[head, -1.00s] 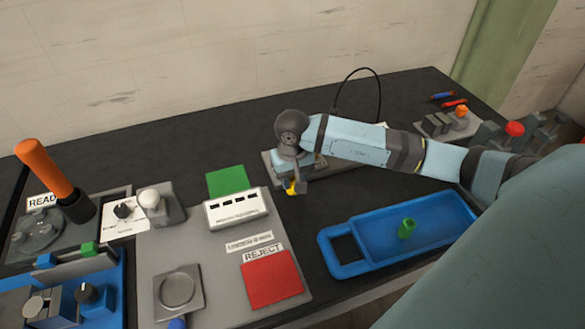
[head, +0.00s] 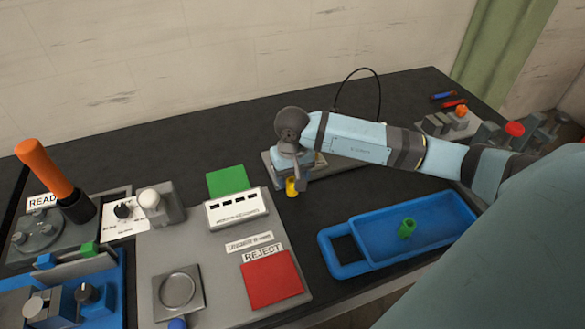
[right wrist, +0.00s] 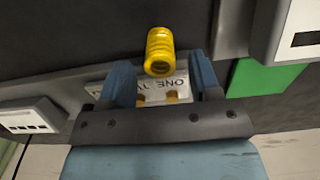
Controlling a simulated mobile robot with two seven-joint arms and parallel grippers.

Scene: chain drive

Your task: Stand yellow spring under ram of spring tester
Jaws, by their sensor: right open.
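The yellow spring (head: 292,187) shows in the head view just below my right gripper (head: 304,165), at the front left edge of a grey base (head: 268,158) that my arm mostly covers. In the right wrist view the coiled yellow spring (right wrist: 160,52) is just beyond the tips of my open right gripper (right wrist: 162,75), in line with the gap and apart from both fingers. What it rests on is unclear. I cannot tell for certain which fixture is the spring tester, and no ram shows clearly. My left gripper is not in view.
A blue tray (head: 345,268) with a green part (head: 406,228) lies at the right front. A white display box (head: 236,209), a green pad (head: 228,181) and a red reject pad (head: 272,280) are to the left. An orange-handled lever (head: 45,168) stands far left.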

